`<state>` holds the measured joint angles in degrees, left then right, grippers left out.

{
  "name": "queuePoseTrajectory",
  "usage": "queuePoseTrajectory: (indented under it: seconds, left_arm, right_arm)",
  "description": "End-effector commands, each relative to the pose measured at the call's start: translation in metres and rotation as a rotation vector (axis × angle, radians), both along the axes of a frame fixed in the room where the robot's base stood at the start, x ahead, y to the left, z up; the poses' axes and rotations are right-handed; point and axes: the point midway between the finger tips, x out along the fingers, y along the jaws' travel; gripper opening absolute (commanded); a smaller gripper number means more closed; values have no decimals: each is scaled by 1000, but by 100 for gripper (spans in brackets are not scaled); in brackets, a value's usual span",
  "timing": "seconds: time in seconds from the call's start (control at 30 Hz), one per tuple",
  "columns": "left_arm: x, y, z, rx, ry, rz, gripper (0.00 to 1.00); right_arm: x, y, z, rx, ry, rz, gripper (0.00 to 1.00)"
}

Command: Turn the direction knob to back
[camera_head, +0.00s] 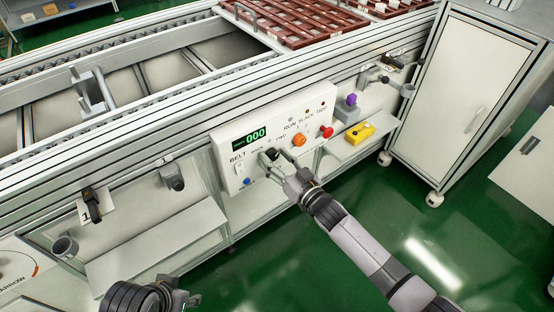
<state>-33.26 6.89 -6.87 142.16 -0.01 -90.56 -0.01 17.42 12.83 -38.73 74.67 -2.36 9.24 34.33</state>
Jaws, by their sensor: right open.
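The direction knob (268,157) is a dark knob on the white control panel (228,142), below the small BACK and FWD labels. My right gripper (280,162) is open at the panel, its fingertips at or just beside the knob. The gripper partly covers the knob, so I cannot tell which way it points or whether they touch. My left gripper (172,298) is low at the bottom left, away from the panel; its fingers are too unclear to judge.
The panel also carries a green 000 display (256,134), an orange knob (299,140), a red button (326,132) and a blue button (246,182). A shelf on the right holds a yellow device (360,133). A white cabinet (462,95) stands at right.

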Motion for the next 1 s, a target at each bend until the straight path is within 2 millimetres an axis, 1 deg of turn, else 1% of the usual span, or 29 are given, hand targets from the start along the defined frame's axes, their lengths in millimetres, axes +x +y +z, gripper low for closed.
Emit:
queuePoseTrajectory:
  seconds: [0.07,0.77,1.0]
  left_arm:
    - [0,0,0,0,0,0,40]
    - [0,0,0,0,0,0,40]
    - [0,0,0,0,0,0,40]
  right_arm:
    - [0,0,0,0,0,0,50]
    - [0,0,0,1,-1,0,3]
    - [0,0,0,-16,-12,0,3]
